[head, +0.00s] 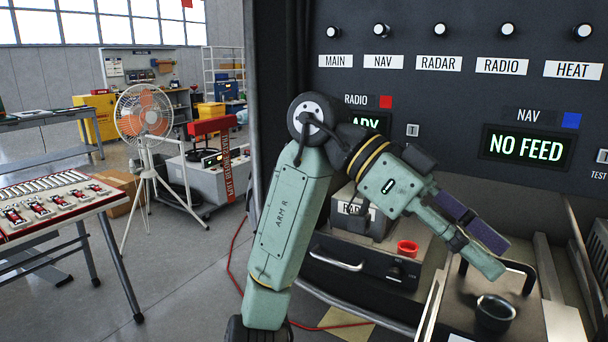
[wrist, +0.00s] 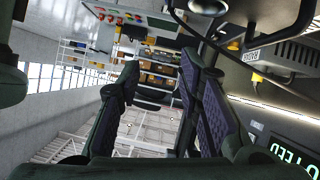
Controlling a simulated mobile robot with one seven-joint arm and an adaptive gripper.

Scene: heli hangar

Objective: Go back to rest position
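My gripper (head: 499,257) is at the right in the head view, in front of the dark panel and above the front of the right bay. Its green fingers with purple pads point down and right. In the wrist view, the two fingers of my gripper (wrist: 160,65) stand apart with nothing between them. My arm is bent, with its elbow raised in front of the panel. The radio unit (head: 343,218) sits in the bay behind my arm, and its label is partly hidden. The NAV display (head: 527,147) reads "NO FEED"; the radio display (head: 371,121) is partly covered by my arm.
A black handle (head: 530,272) and a dark round cup (head: 495,312) are close below my gripper. At left stand a table (head: 110,203) with red-and-white parts, a fan (head: 143,112) and a cart (head: 200,178). Floor between is open.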

